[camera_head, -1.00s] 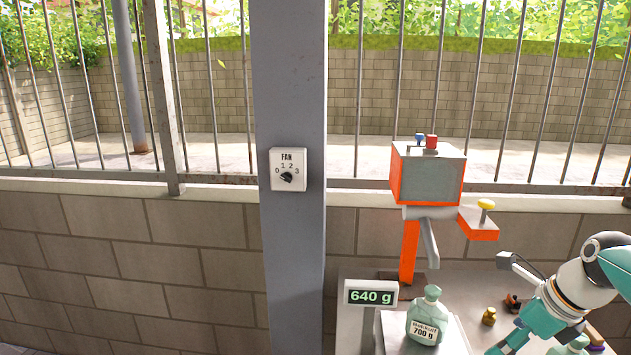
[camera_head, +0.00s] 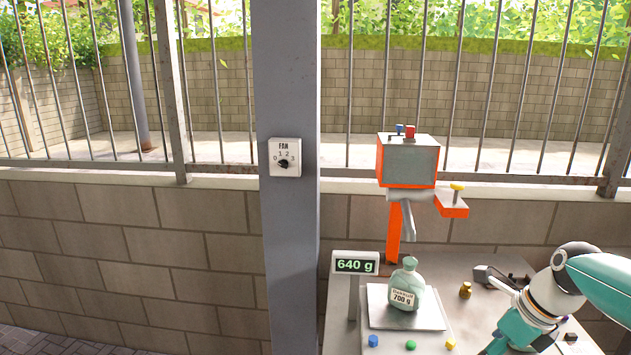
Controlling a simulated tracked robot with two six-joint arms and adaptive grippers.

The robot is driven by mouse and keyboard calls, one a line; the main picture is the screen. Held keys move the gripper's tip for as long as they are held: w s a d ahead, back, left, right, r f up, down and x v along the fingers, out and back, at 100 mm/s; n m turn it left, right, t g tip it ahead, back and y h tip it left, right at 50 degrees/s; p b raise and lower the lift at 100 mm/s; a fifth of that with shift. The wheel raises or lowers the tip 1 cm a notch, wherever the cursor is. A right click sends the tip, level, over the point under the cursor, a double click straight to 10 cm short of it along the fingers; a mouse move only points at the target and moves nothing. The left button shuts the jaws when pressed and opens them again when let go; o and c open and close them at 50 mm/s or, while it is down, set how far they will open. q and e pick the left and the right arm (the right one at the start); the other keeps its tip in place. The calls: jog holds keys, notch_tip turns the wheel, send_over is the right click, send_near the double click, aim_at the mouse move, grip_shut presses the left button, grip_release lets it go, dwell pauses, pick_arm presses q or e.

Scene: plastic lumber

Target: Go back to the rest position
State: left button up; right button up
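My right gripper (camera_head: 515,332) is at the lower right, pointing down over the table beside the scale. Its fingertips are at or below the picture's lower edge, so I cannot tell whether it is open or shut. A dark-tipped grey rod sticks out to the left of its wrist. My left gripper is not in view. A pale green bag (camera_head: 405,286) marked 700 g stands upright on the scale (camera_head: 438,320). The scale display (camera_head: 355,265) reads 640 g.
An orange and grey machine (camera_head: 408,162) stands behind the scale. A small brass piece (camera_head: 465,290) lies right of the bag. Blue (camera_head: 373,341), green (camera_head: 410,345) and yellow (camera_head: 450,343) pieces show in front. A fan switch (camera_head: 284,158) is on a grey post (camera_head: 287,60).

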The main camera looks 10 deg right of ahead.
jog(key=s+a+f+n+g+y, duration=0.1)
jog(key=s+a+f+n+g, duration=0.15)
jog(key=a+f, duration=0.7)
jog(key=s+a+f+n+g+y, duration=0.1)
jog(key=a+f+n+g, duration=0.35)
jog(key=f, duration=0.85)
jog(key=s+a+f+n+t, duration=0.2)
jog(key=s+a+f+n, duration=0.3)
jog(key=n, duration=0.6)
jog(key=s+a+f+n+t, duration=0.2)
jog(key=s+a+f+n, duration=0.3)
jog(key=a+f+n, duration=0.3)
notch_tip(320, 180, down, 2)
jog(key=n, duration=0.2)
jog(key=shift+n, duration=0.4)
